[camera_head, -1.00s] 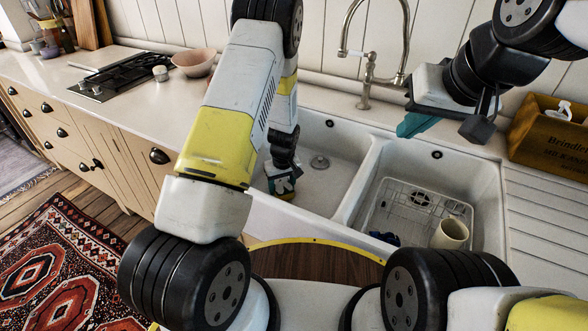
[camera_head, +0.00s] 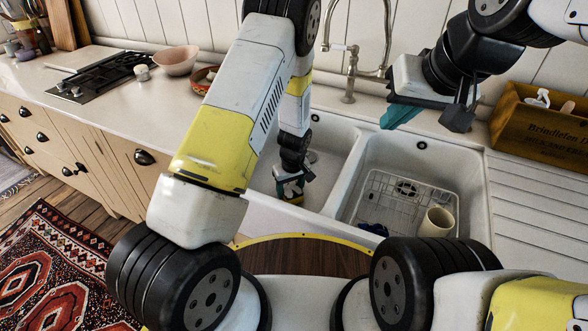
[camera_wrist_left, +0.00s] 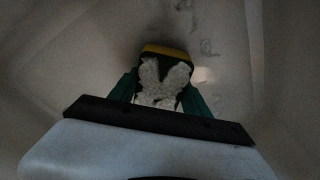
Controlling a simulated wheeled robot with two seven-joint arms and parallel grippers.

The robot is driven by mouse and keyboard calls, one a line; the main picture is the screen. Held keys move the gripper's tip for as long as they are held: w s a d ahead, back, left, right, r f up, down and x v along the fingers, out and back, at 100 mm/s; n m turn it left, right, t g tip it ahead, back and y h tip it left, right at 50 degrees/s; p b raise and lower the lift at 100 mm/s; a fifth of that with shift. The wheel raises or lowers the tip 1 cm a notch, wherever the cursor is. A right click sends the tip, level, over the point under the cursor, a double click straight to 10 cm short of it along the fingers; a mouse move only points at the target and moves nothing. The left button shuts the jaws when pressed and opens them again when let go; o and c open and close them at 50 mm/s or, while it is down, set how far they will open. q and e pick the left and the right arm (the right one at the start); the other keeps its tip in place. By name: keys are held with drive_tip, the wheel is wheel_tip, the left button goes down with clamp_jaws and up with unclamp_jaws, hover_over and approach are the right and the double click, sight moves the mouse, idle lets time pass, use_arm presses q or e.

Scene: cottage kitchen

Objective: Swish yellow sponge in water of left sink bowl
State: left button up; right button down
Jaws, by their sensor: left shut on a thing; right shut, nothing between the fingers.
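My left gripper (camera_head: 290,184) reaches down into this bowl and is shut on the yellow sponge (camera_head: 294,199). In the left wrist view the sponge (camera_wrist_left: 166,50) shows a yellow far edge and a dark body with pale patches, between the green fingers of my left gripper (camera_wrist_left: 160,85). I cannot make out a water surface. My right gripper (camera_head: 396,116), with teal fingers, is shut and empty above the back of the right bowl.
The right bowl (camera_head: 455,165) holds a wire rack (camera_head: 385,195), a cream cup (camera_head: 436,222) and a dark blue item (camera_head: 374,229). The tap (camera_head: 350,70) stands behind the divider. A wooden crate (camera_head: 540,125) stands at right. A pink bowl (camera_head: 175,60) and a hob (camera_head: 112,75) are at left.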

sight(270, 190)
use_arm(q)
drive_tip(key=w+a, duration=0.1)
drive_tip(key=a, duration=0.1)
drive_tip(key=w+a, duration=0.1)
drive_tip(key=a, duration=0.2)
drive_tip(key=w+a, duration=0.1)
drive_tip(key=a, duration=0.1)
drive_tip(key=shift+a, duration=0.2)
drive_tip(key=s+d, duration=0.1)
drive_tip(key=d, duration=0.2)
drive_tip(key=s+d, duration=0.1)
drive_tip(key=d, duration=0.2)
drive_tip(key=s+d, duration=0.2)
drive_tip(key=d, duration=0.1)
drive_tip(key=shift+d, duration=0.3)
drive_tip(key=w+a, duration=0.1)
drive_tip(key=a, duration=0.2)
drive_tip(key=w+a, duration=0.1)
drive_tip(key=a, duration=0.2)
drive_tip(key=w+a, duration=0.1)
drive_tip(key=a, duration=0.2)
drive_tip(key=shift+w, duration=0.4)
drive_tip(key=d, duration=0.1)
drive_tip(key=s+d, duration=0.1)
drive_tip(key=d, duration=0.2)
drive_tip(key=shift+s, duration=0.35)
drive_tip(key=shift+d+r, duration=0.2)
drive_tip(key=shift+r, duration=0.05)
wheel_tip(270, 190, up, 21)
drive_tip(key=shift+f, duration=0.15)
